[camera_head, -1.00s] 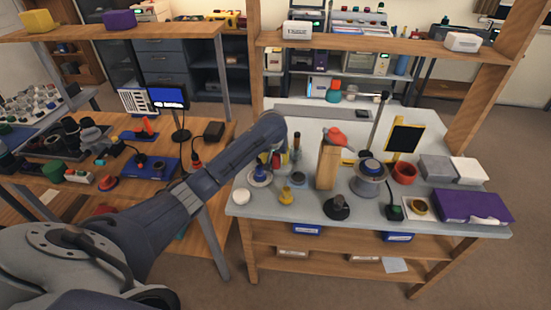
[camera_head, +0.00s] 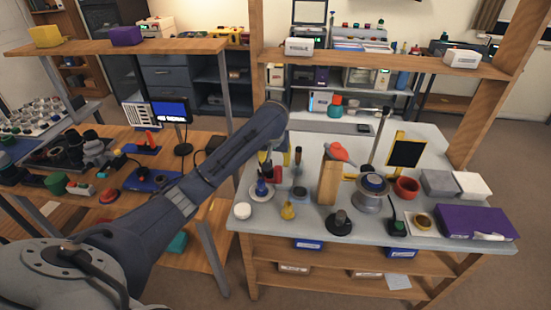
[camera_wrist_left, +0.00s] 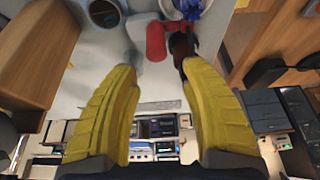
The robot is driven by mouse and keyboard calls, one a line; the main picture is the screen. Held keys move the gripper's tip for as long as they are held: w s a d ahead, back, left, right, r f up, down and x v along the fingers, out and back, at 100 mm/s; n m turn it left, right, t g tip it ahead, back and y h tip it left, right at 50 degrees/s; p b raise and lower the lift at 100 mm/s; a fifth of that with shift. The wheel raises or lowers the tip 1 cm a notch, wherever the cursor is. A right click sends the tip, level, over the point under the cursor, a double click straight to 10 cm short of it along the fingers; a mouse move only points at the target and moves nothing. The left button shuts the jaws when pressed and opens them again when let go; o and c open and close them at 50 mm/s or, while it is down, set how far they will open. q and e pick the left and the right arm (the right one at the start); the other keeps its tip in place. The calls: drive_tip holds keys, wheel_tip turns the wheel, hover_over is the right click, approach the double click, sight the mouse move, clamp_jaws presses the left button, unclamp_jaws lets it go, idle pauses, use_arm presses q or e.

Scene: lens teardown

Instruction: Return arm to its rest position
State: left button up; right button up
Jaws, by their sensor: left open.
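My left arm reaches in from the lower left in the head view and ends over the left part of the grey workbench (camera_head: 310,213). Its gripper (camera_head: 286,159) is mostly hidden behind the arm's end there; a little yellow shows. In the left wrist view the two yellow fingers of my left gripper (camera_wrist_left: 158,68) stand wide apart, with nothing held between them. A red cylinder (camera_wrist_left: 156,42) and a dark slim tool (camera_wrist_left: 183,45) show beyond the fingertips; I cannot tell the gap to them. My right gripper is not in view.
On the bench stand a wooden block (camera_head: 329,182), a grey spool-like lens part (camera_head: 369,201), a red bowl (camera_head: 406,187) and a purple box (camera_head: 475,222). A blue-topped part (camera_head: 261,188) sits on a white dish below the arm's end. A wooden shelf (camera_head: 390,62) crosses behind.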

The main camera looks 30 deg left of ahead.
use_arm(q)
drive_tip(key=shift+s+r, duration=0.1)
drive_tip(key=shift+r, duration=0.2)
